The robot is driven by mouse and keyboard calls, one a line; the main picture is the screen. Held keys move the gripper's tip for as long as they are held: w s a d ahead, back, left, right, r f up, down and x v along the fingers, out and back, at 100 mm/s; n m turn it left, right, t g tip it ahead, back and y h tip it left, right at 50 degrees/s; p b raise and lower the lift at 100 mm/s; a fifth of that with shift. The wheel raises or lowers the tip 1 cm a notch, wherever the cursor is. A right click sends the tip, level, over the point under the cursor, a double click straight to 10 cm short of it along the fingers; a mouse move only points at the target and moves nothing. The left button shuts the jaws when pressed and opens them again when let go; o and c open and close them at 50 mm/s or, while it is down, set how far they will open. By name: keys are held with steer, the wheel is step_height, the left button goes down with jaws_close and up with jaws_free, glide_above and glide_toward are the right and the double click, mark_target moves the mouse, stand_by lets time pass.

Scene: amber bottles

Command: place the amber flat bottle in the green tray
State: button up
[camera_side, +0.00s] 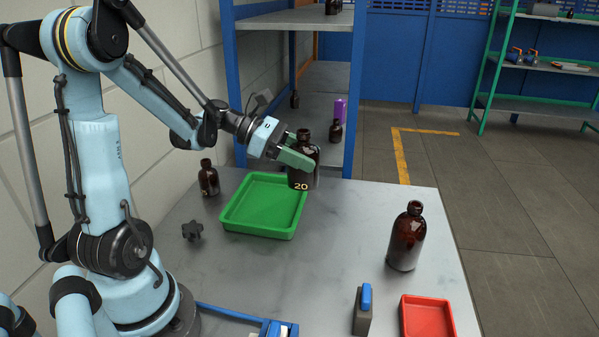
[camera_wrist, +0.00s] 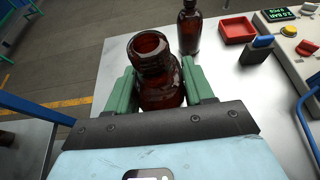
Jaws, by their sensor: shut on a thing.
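The amber flat bottle (camera_side: 303,175) is dark brown and broad-bodied, with an open neck and the number 20 low on its front. It stands upright at the back of the table, just right of the green tray's back corner; I cannot tell whether its base touches the table. My gripper (camera_side: 297,158) is shut on it, with the green fingers on either side of its body below the neck. In the wrist view the bottle's open mouth (camera_wrist: 151,45) shows between the fingers (camera_wrist: 160,92). The green tray (camera_side: 264,207) is empty and lies to the left of the bottle.
A small amber bottle (camera_side: 208,179) stands left of the tray, near a dark star-shaped knob (camera_side: 192,231). A tall amber bottle (camera_side: 407,238) stands at the right. A red tray (camera_side: 427,318) and a blue-topped grey item (camera_side: 363,309) are at the front. The table's middle is clear.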

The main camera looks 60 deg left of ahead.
steer(key=shift+w+a+f, duration=0.2)
steer(key=shift+a+f, duration=2.35)
steer(key=shift+w+a+f, duration=0.2)
steer(key=shift+a+f, duration=2.3)
steer(key=shift+f, duration=0.15)
steer(key=o, duration=1.1)
steer(key=shift+r, duration=0.2)
steer(key=v, duration=0.7)
steer(key=shift+s+a+r, duration=0.1)
steer(key=shift+s+a, duration=0.05)
